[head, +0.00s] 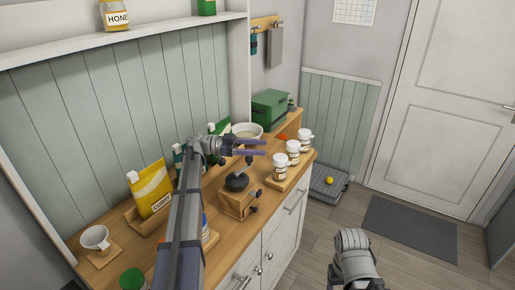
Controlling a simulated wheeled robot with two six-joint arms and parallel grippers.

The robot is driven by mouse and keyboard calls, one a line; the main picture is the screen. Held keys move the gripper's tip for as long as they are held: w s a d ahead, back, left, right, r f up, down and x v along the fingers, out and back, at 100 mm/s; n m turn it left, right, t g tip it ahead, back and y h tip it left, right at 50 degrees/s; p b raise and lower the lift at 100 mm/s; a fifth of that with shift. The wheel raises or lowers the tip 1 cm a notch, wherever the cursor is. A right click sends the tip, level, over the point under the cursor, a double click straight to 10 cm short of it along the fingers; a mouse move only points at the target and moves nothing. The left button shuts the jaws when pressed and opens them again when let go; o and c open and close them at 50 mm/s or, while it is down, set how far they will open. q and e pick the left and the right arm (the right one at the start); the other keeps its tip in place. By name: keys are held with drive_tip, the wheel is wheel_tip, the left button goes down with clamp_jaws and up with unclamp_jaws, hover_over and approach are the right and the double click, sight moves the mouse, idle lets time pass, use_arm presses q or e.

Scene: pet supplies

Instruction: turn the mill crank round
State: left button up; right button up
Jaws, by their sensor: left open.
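The mill (233,203) is a small wooden box with a dark domed top (237,182), standing on the wooden counter. A thin crank rises from the dome, with a dark knob (249,159) at its upper end. My left gripper (266,147) is just above the mill, its two fingers pointing right and apart. The crank knob shows close to the lower finger; I cannot tell whether they touch. My right arm (355,262) shows at the bottom right, but its gripper's fingers are out of view.
White-lidded jars (280,167) stand in a row right of the mill. A bowl (247,130) and a green box (269,109) are behind. Floor on the right is mostly clear.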

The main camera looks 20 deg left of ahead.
use_arm(q)
wheel_tip(320, 180, up, 5)
drive_tip(key=p, duration=0.4)
drive_tip(key=shift+r, duration=0.2)
drive_tip(key=shift+d+f, duration=0.1)
drive_tip(key=s+d+f+n+g+y, duration=0.35)
drive_tip(key=s+d+f, duration=0.3)
drive_tip(key=d, duration=0.45)
drive_tip(key=s+d+f+n+g+y, duration=0.2)
drive_tip(key=s+d+f+y, duration=0.2)
drive_tip(key=s+d+f, duration=0.5)
drive_tip(key=s+d+f+n+y, duration=0.2)
drive_tip(key=s+f+y, duration=0.1)
drive_tip(key=s+y, duration=0.2)
drive_tip(key=s+d+f+n+y, duration=0.1)
drive_tip(key=s+f+n+y, duration=0.2)
drive_tip(key=s+y, duration=0.3)
drive_tip(key=shift+s+d, duration=0.35)
drive_tip(key=shift+s, duration=0.75)
drive_tip(key=shift+f+n, duration=0.1)
drive_tip(key=shift+n, duration=0.15)
